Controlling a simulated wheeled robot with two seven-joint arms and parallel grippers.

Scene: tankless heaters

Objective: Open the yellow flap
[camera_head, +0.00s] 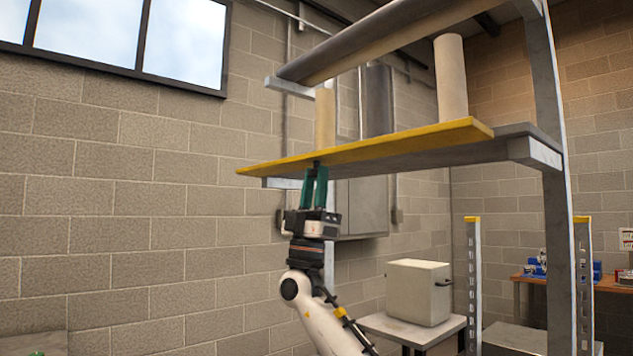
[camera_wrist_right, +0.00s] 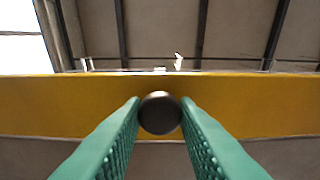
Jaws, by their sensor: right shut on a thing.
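The yellow flap (camera_head: 370,150) is a long, flat panel along the front edge of a high grey shelf. In the head view it lies close to level, with its underside showing grey. In the right wrist view the yellow flap (camera_wrist_right: 60,105) spans the picture as a band, with a dark round knob (camera_wrist_right: 160,113) on it. My right gripper (camera_head: 316,170) reaches up from below to the flap's edge. Its green fingers are shut on the knob, one on each side. My left gripper is not in view.
Cylindrical rolls (camera_head: 451,78) stand on the shelf behind the flap. A grey post (camera_head: 556,200) rises at the right. A pale box (camera_head: 418,292) sits on a small table (camera_head: 380,328) below. The space left of my right arm looks open up to the block wall.

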